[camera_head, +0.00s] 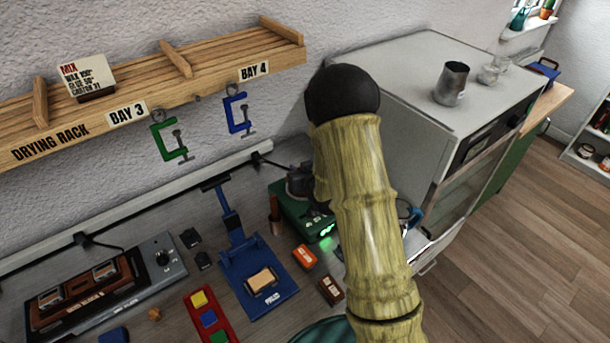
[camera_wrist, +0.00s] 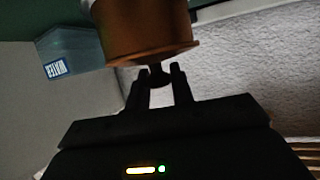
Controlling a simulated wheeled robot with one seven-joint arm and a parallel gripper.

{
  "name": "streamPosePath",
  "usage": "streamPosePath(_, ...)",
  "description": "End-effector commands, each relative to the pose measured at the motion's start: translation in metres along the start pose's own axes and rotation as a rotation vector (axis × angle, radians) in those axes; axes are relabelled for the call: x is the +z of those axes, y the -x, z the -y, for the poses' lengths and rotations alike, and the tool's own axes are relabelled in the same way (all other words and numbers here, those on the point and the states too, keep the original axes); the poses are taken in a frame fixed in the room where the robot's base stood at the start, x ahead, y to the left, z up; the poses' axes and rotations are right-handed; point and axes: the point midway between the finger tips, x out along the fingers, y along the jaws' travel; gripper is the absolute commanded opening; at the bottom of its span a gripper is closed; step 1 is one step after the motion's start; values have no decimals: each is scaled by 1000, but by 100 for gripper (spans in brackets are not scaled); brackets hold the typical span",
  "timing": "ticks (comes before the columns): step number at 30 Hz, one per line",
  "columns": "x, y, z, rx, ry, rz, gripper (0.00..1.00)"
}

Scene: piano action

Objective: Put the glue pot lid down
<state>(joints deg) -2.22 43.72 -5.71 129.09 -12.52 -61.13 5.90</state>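In the wrist view, my gripper (camera_wrist: 160,76) has its two dark fingers close together around a small dark knob. The knob belongs to a brown, copper-coloured round piece with a flared rim, which I take as the glue pot lid (camera_wrist: 150,50). The top of this piece is cut off by the frame, so I cannot tell whether it is apart from the pot. In the head view, my arm hides much of the area around a green unit (camera_head: 294,206) with a lit green light. A dark shape over that unit is partly hidden.
A blue stand (camera_head: 240,268), a red tray (camera_head: 204,306) with coloured blocks, and a brown-and-black device (camera_head: 85,292) occupy the bench. A drying rack (camera_head: 150,85) with clamps hangs above. A grey cabinet (camera_head: 400,75) stands right. A bluish WATER container (camera_wrist: 75,52) shows in the wrist view.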

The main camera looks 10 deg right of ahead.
Motion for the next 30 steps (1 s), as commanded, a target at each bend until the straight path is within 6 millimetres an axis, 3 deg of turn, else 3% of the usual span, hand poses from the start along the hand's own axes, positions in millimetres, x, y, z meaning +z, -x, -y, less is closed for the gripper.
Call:
streamPosePath(1, 0, 0, 0, 0, 0, 1, 13)
streamPosePath(3, 1, 0, -2, 2, -2, 1, 0)
streamPosePath(16, -5, 4, -10, 14, -6, 2, 0)
streamPosePath(30, -70, 30, -10, 15, -5, -5, 0)
